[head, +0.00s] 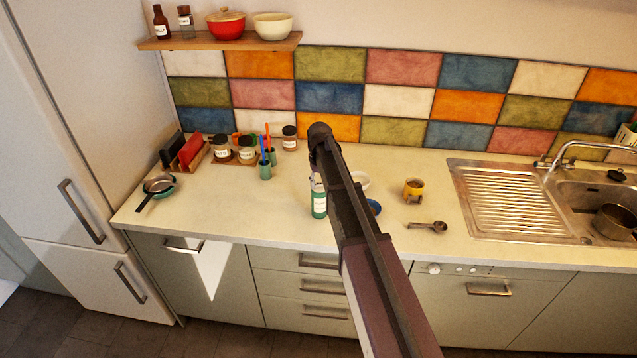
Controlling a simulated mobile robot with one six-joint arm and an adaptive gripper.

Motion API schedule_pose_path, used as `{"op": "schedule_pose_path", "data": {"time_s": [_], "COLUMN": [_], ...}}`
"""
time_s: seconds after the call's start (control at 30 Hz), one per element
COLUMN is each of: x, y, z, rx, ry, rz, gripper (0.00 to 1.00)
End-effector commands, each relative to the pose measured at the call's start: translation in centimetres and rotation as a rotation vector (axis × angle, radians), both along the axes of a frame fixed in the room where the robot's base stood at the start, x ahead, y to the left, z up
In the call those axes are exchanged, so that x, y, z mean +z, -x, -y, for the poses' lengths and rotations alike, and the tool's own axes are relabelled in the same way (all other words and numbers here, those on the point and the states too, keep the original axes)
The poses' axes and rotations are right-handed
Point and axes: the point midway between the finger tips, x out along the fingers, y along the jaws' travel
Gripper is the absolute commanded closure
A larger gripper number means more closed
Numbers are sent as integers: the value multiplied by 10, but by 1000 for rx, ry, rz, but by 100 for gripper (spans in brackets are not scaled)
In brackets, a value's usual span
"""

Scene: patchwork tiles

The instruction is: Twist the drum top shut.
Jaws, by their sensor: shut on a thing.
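The green drum (319,205) with a white label stands upright on the counter, left of my arm in the head view. A pale part shows at its upper end, small and partly covered. My arm reaches up from the bottom of the picture and bends down at the wrist above the drum. My gripper (316,178) is at the drum's upper end, mostly hidden behind my arm, and is shut on the drum top. How far the top is turned cannot be seen.
A white bowl (358,180) and a blue dish (374,207) sit just right, partly behind my arm. A yellow cup-like item (414,188) and a measuring spoon (428,226) lie further right. Jars (247,150) and a green brush holder (265,171) stand left. Counter left of the drum is clear.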

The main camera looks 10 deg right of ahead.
Motion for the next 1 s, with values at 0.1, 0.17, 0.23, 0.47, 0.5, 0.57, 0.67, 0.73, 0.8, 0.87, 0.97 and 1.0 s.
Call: {"op": "schedule_pose_path", "data": {"time_s": [0.1,0.17,0.23,0.47,0.5,0.57,0.67,0.73,0.8,0.87,0.97,1.0], "x": [0,0,0,0,0,0,0,0,0,1,4,6], "y": [0,0,0,0,0,0,0,0,0,0,0,0], "z": [0,0,0,0,0,0,0,0,-1,-1,0,0], "rx": [0,0,1,1,1,1,1,1,1,1,1,1], "ry": [0,0,0,0,0,0,0,0,0,0,0,0], "rz": [0,0,0,0,0,0,0,0,0,0,0,0], "gripper": [93,93,93,10,10,10,10,10,10,10,10,10]}}
